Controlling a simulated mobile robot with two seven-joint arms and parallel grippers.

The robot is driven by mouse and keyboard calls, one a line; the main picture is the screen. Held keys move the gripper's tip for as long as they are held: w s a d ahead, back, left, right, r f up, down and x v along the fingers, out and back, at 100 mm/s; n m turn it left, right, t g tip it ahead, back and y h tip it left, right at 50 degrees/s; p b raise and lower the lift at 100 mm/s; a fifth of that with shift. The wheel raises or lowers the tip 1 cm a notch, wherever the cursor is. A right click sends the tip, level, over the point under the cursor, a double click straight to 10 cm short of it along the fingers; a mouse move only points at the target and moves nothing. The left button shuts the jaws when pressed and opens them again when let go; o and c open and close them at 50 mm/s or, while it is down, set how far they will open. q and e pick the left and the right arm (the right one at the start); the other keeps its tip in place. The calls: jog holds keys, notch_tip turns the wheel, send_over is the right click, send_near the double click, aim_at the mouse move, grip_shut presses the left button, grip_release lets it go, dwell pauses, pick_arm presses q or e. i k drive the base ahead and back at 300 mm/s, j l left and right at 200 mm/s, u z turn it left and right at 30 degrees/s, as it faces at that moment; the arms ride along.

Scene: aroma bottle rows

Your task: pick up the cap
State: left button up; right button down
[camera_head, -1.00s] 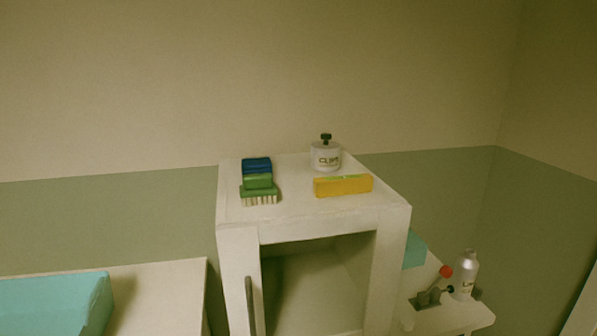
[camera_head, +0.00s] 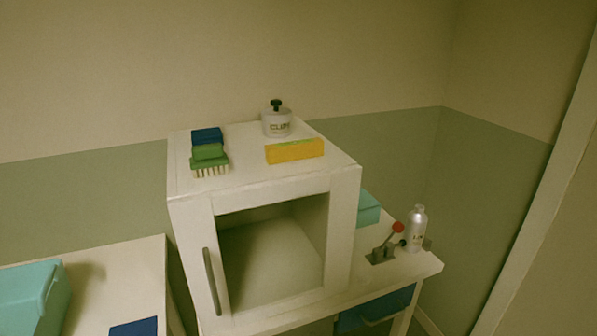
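No object is clearly identifiable as the cap. A small dark round piece (camera_head: 403,243) sits beside the silver bottle (camera_head: 416,230) on the right-hand table; I cannot tell whether it is a loose cap or part of the red-knobbed lever clamp (camera_head: 382,253). The bottle stands upright, and its top looks silver. A pale jar (camera_head: 277,124) with a dark knob on top stands on the white cabinet. Neither of my grippers is in view.
The white cabinet (camera_head: 345,205) also bears a yellow block (camera_head: 295,151), a green brush (camera_head: 209,162) and a blue block (camera_head: 206,135). A teal box (camera_head: 367,208) stands behind it. A blue drawer (camera_head: 375,310) is below. A teal bin (camera_head: 30,297) is on the left table (camera_head: 115,270).

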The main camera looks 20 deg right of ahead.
aim_at(364, 277)
jog(key=z, duration=1.3)
